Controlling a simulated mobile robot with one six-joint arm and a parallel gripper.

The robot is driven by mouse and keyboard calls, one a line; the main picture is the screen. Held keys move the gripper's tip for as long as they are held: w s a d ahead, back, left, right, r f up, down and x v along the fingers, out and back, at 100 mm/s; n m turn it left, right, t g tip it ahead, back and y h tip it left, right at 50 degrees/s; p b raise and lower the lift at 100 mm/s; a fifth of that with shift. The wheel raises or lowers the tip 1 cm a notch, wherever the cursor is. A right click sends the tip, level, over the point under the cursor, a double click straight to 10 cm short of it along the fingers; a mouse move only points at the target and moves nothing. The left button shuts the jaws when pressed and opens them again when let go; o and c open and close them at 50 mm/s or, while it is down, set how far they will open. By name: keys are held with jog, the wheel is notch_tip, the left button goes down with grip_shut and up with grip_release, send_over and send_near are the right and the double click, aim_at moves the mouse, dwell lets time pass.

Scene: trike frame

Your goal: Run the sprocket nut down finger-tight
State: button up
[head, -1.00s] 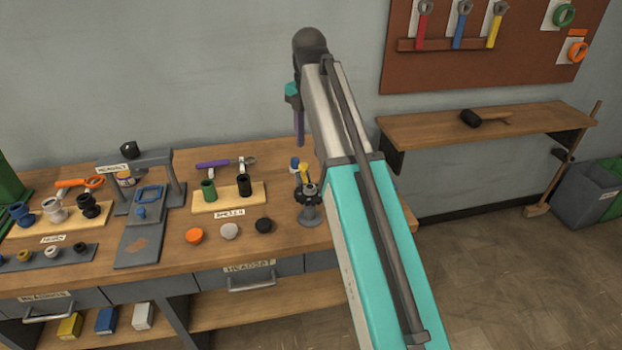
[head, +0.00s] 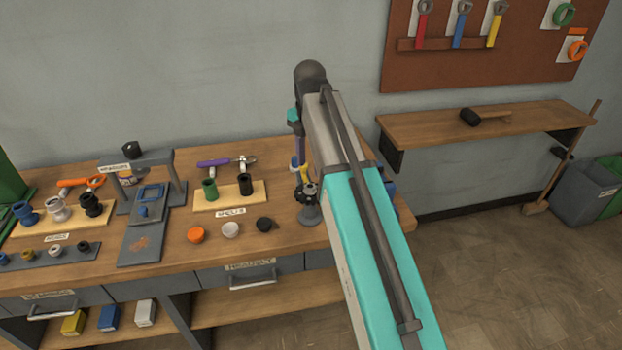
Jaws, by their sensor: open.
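A dark toothed sprocket (head: 308,194) sits on a small stand with a round grey base (head: 309,216), near the right end of the bench. A yellow part (head: 305,174) stands up just above and behind it. I cannot make out the sprocket nut at this size. My gripper (head: 299,154) hangs from the far end of my arm, pointing down, with its slim purple part just above and behind the yellow part. It is open and holds nothing that I can see. My arm hides part of the gripper and the bench behind; whether it touches the yellow part I cannot tell.
A small blue and white item (head: 294,163) stands close beside the gripper.

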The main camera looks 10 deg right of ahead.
aim_at(310, 186)
jog(key=shift+f+p, duration=0.85)
jog(key=shift+f, duration=2.75)
jog(key=shift+c, duration=0.2)
jog(key=c, duration=1)
